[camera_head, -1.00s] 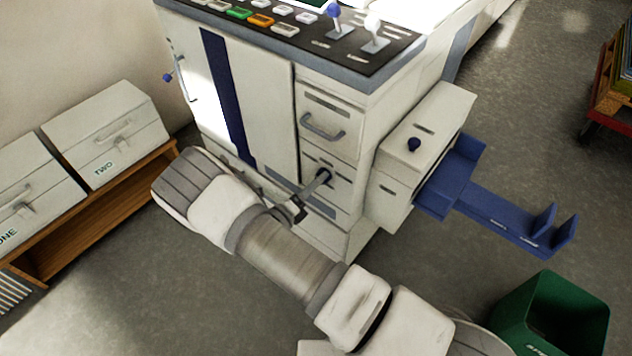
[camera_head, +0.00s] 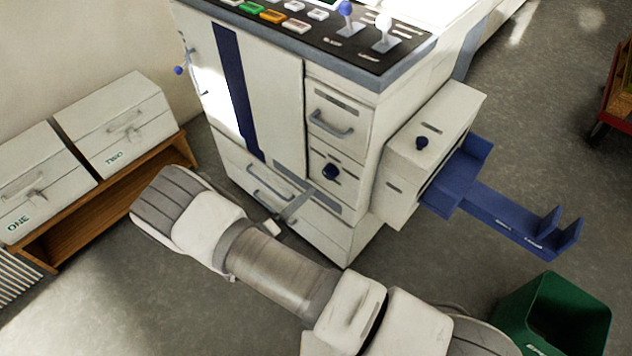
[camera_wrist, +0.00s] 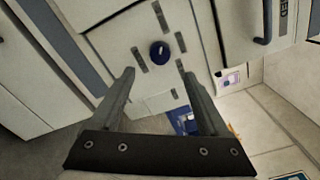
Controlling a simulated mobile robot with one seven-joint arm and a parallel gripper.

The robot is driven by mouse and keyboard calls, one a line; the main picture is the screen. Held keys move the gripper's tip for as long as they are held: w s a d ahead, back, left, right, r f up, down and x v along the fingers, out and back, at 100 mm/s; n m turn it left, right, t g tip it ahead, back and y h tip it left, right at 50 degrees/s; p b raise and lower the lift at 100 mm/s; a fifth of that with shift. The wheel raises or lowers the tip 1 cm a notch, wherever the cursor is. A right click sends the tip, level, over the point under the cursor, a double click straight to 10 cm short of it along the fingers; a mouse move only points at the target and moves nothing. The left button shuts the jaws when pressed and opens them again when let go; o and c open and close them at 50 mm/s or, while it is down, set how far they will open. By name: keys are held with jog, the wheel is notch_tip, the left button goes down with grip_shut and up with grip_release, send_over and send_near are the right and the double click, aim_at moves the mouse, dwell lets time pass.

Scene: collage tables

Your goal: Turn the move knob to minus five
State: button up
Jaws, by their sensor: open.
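A dark blue round knob (camera_head: 330,171) is on the white machine's front panel, below a drawer handle. It also shows in the wrist view (camera_wrist: 159,51), with a small light mark on its face and several grey marks around it. No numbers are readable, so I cannot tell its setting or confirm its label. My gripper (camera_head: 292,212) is below and to the left of the knob in the head view, clear of it. In the wrist view my gripper (camera_wrist: 158,76) is open and empty, with the knob beyond and roughly between the fingertips.
A drawer handle (camera_head: 331,123) is just above the knob. A side box (camera_head: 405,170) with another dark knob (camera_head: 421,143) and a blue tray (camera_head: 510,212) juts out right. A green bin (camera_head: 552,315) stands lower right. White boxes sit on a wooden shelf (camera_head: 110,190) at left.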

jog(key=v, duration=0.8)
jog(key=shift+s+a+p, duration=0.2)
jog(key=shift+s+p, duration=0.1)
jog(key=shift+p, duration=0.05)
jog(key=d+r+m+g+y, duration=0.2)
jog(key=d+r+m+g, duration=0.5)
jog(key=d+r+m, duration=0.45)
jog(key=d+r+m+g+y, duration=0.2)
jog(key=d+r+m+g, duration=0.55)
jog(key=r+m, duration=0.7)
jog(key=s+d+r+m+t+y, duration=0.65)
jog(key=s+r+m, duration=0.45)
jog(key=m, duration=0.3)
notch_tip(320, 180, up, 18)
jog(key=p, duration=1.7)
jog(key=shift+f+m+g+p, duration=0.15)
jog(key=shift+m+g+p, duration=0.15)
jog(key=shift+p, duration=0.05)
